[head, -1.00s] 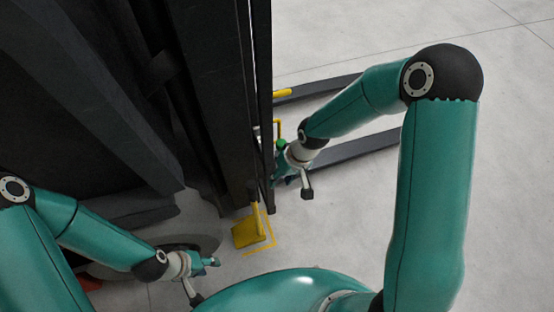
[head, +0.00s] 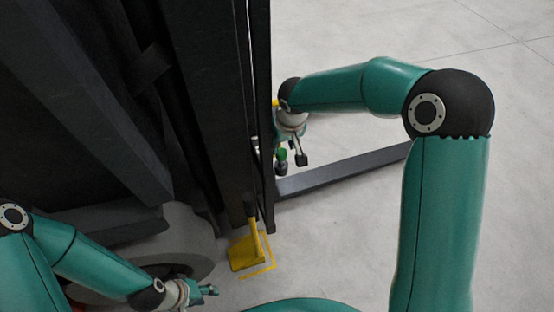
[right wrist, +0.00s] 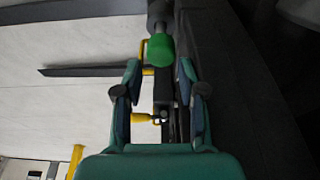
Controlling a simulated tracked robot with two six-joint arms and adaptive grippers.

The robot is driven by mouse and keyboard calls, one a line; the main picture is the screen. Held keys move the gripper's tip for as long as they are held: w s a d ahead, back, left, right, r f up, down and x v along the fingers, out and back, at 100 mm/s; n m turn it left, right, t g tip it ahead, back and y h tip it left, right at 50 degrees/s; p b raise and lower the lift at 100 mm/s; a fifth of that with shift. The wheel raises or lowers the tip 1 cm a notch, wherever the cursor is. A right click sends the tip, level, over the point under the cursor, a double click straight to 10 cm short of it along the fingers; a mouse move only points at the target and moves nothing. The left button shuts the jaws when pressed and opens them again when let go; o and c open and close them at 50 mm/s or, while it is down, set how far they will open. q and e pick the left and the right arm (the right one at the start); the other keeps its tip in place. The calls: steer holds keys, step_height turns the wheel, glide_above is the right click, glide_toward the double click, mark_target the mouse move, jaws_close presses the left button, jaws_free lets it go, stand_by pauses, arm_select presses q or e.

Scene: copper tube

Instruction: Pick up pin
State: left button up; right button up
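A green knob (right wrist: 160,48), which I take to be the pin's head, sits on a dark shaft in the right wrist view. The head view shows it small (head: 282,155) beside the tall dark upright. My right gripper (right wrist: 159,68) has its two fingers spread, with the knob between and just beyond the tips and a gap on each side. In the head view the right gripper (head: 290,157) is beside the upright, partly hidden by its own wrist. My left gripper (head: 208,290) is low at the left, away from the knob; its finger opening is unclear.
The tall dark upright (head: 258,110) stands close left of my right gripper. A dark bar (head: 345,168) lies low over the pale floor (head: 340,220). A yellow pedal-like part (head: 245,254) and a grey wheel (head: 190,240) are lower left. A yellow piece (right wrist: 145,118) shows between the fingers.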

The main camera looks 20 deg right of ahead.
mark_target(280, 155)
steer(key=shift+b+x, duration=0.45)
steer(key=shift+x, duration=3.05)
steer(key=shift+s+a, duration=0.1)
jaws_close()
